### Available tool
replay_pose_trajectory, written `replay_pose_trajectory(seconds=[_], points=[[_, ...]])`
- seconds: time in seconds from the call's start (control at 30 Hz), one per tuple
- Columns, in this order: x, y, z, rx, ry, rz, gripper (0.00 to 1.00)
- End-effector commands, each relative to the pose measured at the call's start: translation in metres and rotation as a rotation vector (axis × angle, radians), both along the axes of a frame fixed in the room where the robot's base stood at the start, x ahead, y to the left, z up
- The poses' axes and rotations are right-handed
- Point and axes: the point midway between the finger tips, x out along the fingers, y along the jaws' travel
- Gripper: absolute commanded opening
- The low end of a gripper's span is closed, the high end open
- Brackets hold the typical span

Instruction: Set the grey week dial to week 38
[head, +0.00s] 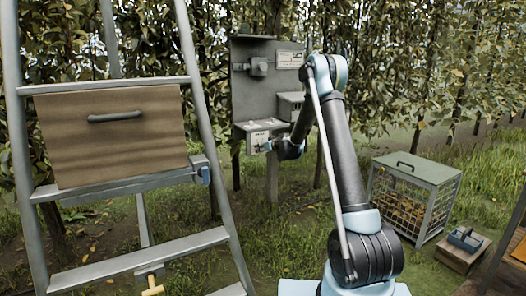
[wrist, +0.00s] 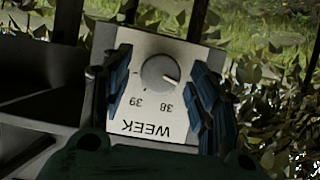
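The grey week dial (wrist: 160,73) is a round knob on a pale plate marked WEEK, upside down in the wrist view. Numerals 39 and 38 show below the knob, left and right. Its white mark points right and slightly down, away from the 38 beneath. Any numeral farther right is hidden by a finger. My gripper (wrist: 161,80) is open, with one dark blue finger on each side of the knob and a gap to both. In the head view, the white dial box (head: 258,135) sits low on the board, with my gripper (head: 271,146) at its right.
The grey board (head: 242,85) on a post also carries another fitting (head: 258,66) and a grey box (head: 291,104). A ladder (head: 200,95) with a brown drawer-like box (head: 115,150) stands left. A wire crate (head: 440,195) stands right on the grass.

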Motion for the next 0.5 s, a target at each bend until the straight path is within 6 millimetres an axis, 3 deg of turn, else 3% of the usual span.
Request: replay_pose_trajectory(seconds=[0.03, 0.2, 0.5], points=[[-0.0001, 0.0, 0.0, 0.0, 0.0, 0.0, 0.43], [-0.0003, 0.0001, 0.0001, 0.0, 0.0, 0.0, 0.1], [-0.0005, 0.0011, 0.0, 0.019, 0.013, 0.001, 0.09]])
